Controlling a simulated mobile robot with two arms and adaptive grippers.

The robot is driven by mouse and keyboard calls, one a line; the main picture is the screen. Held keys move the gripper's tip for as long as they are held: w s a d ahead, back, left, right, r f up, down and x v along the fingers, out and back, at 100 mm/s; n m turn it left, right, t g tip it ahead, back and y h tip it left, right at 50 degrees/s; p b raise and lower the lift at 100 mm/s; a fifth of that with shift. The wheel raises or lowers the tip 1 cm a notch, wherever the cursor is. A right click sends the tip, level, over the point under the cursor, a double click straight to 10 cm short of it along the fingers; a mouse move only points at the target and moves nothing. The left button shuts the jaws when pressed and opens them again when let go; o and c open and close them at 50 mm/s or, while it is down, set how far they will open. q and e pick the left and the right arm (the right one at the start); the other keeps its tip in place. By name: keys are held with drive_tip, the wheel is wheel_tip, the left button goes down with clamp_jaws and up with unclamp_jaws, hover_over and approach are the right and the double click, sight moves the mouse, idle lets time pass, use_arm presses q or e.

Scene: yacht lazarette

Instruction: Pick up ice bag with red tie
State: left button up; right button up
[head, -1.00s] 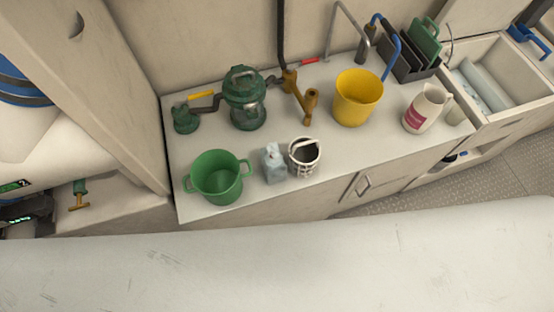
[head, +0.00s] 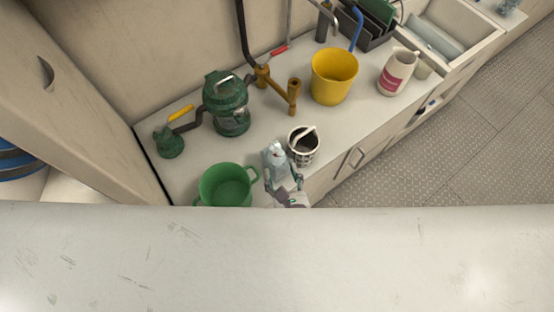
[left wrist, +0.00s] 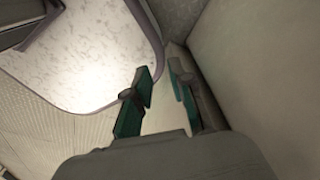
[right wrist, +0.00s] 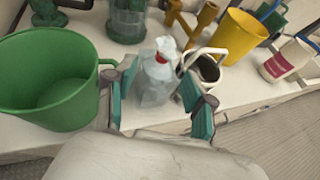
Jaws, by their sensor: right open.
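My right gripper (head: 284,184) is open at the near side of the bag. In the right wrist view its fingers (right wrist: 156,100) are spread left and right of the bag's near side; I cannot tell whether they touch it. My left gripper (left wrist: 160,85) shows only in the left wrist view, its fingers apart with nothing between them.
Behind stand a green lantern (head: 227,105), a brass fitting (head: 293,96), a yellow bucket (head: 334,76) and a white jug (head: 397,72). Open floor lies right.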

sight(277, 154)
drive_tip(key=shift+x, duration=0.85)
drive_tip(key=shift+d+p+x, duration=0.15)
drive_tip(key=shift+p+x, duration=0.05)
drive_tip(key=shift+x, duration=1.15)
drive_tip(key=shift+d+p+x, duration=0.1)
drive_tip(key=shift+p+x, duration=0.05)
drive_tip(key=shift+x, duration=1.15)
drive_tip(key=shift+f, duration=0.15)
clamp_jaws()
